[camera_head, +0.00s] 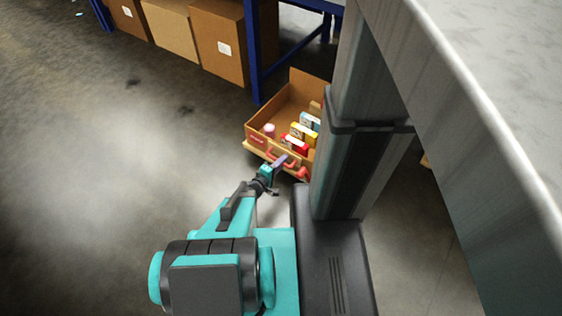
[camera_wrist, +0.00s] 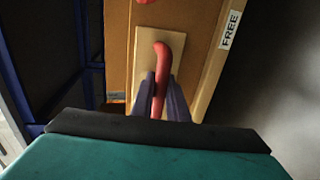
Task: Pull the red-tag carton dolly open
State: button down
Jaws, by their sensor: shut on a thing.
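The carton dolly is an open brown carton (camera_head: 266,117) on a low wooden base (camera_head: 257,150), with a red tag (camera_head: 257,140) on its front. It stands on the floor by the blue rack, and its right side is hidden behind my column. Small coloured boxes (camera_head: 303,133) lie inside. My gripper (camera_head: 284,160) is at the carton's front. In the wrist view my gripper (camera_wrist: 161,92) is shut on a red handle (camera_wrist: 161,62), with one finger on each side. The handle stands on a pale plate (camera_wrist: 147,45) on the carton.
A blue rack post (camera_head: 252,50) rises behind the carton. Closed cartons (camera_head: 217,42) stand in a row at the upper left. Open concrete floor (camera_head: 120,140) lies to the left. A grey surface (camera_head: 490,60) fills the right. A white label reading FREE (camera_wrist: 230,28) shows in the wrist view.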

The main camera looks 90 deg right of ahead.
jog(key=shift+s+a+r, duration=0.15)
jog(key=shift+a, duration=0.1)
jog(key=c, duration=1.7)
grip_release()
jog(key=shift+d, duration=0.1)
jog(key=shift+w, duration=0.25)
